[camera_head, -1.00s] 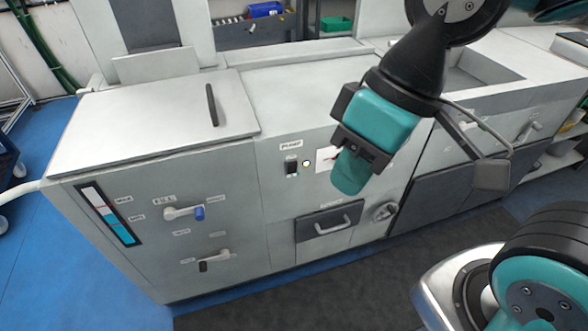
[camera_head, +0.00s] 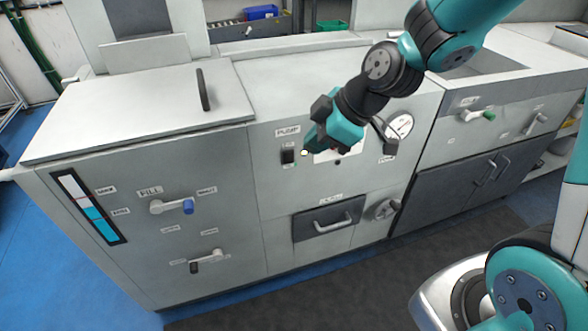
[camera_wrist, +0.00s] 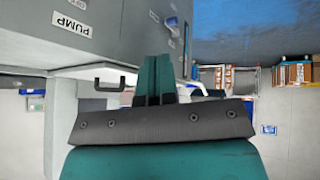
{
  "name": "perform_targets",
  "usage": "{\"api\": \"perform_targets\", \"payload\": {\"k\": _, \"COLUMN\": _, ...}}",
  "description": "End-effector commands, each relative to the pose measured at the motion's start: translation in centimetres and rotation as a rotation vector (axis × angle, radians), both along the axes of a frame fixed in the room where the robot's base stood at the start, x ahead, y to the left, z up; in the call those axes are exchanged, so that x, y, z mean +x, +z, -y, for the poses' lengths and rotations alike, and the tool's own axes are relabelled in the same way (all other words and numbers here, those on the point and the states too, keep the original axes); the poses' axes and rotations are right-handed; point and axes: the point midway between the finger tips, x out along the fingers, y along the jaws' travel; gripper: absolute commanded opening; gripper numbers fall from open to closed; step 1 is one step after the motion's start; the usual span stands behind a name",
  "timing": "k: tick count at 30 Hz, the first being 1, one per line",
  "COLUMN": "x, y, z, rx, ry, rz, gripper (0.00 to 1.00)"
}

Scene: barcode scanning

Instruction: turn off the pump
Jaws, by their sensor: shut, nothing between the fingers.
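The pump switch (camera_head: 288,156) is a small black rocker on the grey machine's front panel, below a PUMP label (camera_head: 287,131). A pale yellow lit lamp (camera_head: 304,153) sits just right of it. My gripper (camera_head: 308,143) is shut and empty, its teal fingertips just right of the switch and close to the lamp; whether they touch the panel cannot be told. In the wrist view the closed fingers (camera_wrist: 154,80) point ahead, with the PUMP label (camera_wrist: 71,24) at upper left; the switch itself is not visible there.
A round gauge (camera_head: 401,125) is right of my gripper. Below are a drawer handle (camera_head: 333,222) and a grey knob (camera_head: 386,208). A blue-tipped fill valve lever (camera_head: 172,206) and a lower lever (camera_head: 206,256) are on the left panel. The lid handle (camera_head: 203,90) stands on top.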

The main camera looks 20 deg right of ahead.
Motion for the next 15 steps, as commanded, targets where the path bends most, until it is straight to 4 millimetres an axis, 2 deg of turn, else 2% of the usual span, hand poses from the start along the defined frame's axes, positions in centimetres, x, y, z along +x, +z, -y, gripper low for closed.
{"api": "perform_targets", "payload": {"k": 1, "x": 1.3, "y": -2.7, "z": 1.1, "rx": -0.02, "ry": 0.021, "rz": 0.047, "gripper": 0.0}}
{"api": "perform_targets", "payload": {"k": 6, "x": 4.2, "y": -6.7, "z": 3.8, "rx": -0.099, "ry": 0.096, "rz": 0.196, "gripper": 0.0}}
{"api": "perform_targets", "payload": {"k": 10, "x": 5.1, "y": -7.9, "z": 4.8, "rx": -0.136, "ry": 0.125, "rz": 0.248, "gripper": 0.0}}
{"api": "perform_targets", "payload": {"k": 15, "x": 5.3, "y": -8.0, "z": 5.0, "rx": -0.147, "ry": 0.134, "rz": 0.265, "gripper": 0.0}}
